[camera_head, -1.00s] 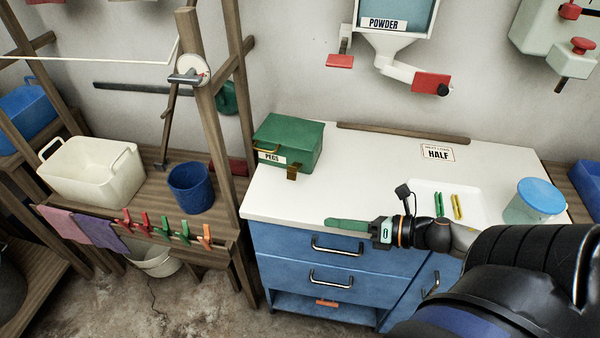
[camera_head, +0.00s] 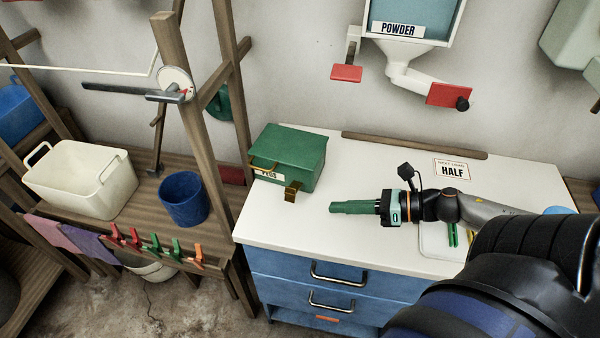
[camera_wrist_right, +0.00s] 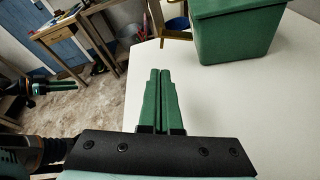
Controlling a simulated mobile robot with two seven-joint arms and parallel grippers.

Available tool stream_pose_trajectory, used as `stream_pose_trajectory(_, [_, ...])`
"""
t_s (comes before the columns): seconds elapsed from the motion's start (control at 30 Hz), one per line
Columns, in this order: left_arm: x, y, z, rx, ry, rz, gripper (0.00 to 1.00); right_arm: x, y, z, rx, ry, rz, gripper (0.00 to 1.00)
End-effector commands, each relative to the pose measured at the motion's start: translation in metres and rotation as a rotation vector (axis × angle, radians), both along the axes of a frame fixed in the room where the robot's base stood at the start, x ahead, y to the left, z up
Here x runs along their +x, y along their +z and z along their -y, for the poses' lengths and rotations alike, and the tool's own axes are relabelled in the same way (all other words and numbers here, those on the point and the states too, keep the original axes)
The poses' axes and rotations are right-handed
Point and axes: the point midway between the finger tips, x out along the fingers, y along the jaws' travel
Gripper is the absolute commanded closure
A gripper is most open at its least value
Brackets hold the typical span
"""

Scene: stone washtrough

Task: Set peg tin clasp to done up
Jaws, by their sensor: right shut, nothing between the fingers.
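The green peg tin (camera_head: 300,160) stands on the white counter with its lid down; its green wall fills the top of the right wrist view (camera_wrist_right: 238,35). Its brass clasp (camera_head: 292,191) sits low on the front side, right of the label. In the right wrist view the clasp (camera_wrist_right: 176,35) stands out from the tin's wall rather than lying flat. My right gripper (camera_head: 332,207) is shut and empty, right of the clasp and apart from it, pointing left above the counter. My left gripper (camera_wrist_right: 74,84) shows small at the left of the right wrist view; its opening is unclear.
A wooden post (camera_head: 195,100) with a crank rises left of the tin. A powder dispenser (camera_head: 405,40) with red levers hangs above the counter (camera_head: 350,150). A white tray (camera_head: 432,240) with pegs lies under my right arm. The counter between gripper and tin is clear.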

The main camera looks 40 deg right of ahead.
Motion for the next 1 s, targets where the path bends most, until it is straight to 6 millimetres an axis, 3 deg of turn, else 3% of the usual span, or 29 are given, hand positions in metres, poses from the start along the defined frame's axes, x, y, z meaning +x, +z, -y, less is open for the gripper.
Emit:
stream_pose_trajectory(0.37, [-0.001, -0.004, 0.000, 0.001, 0.000, -0.003, 0.50, 0.008, -0.003, -0.007, 0.002, 0.002, 0.002, 1.00])
stream_pose_trajectory(1.0, [-0.002, -0.017, -0.001, 0.001, 0.000, -0.004, 0.50, 0.064, -0.026, -0.053, 0.002, -0.001, 0.002, 1.00])
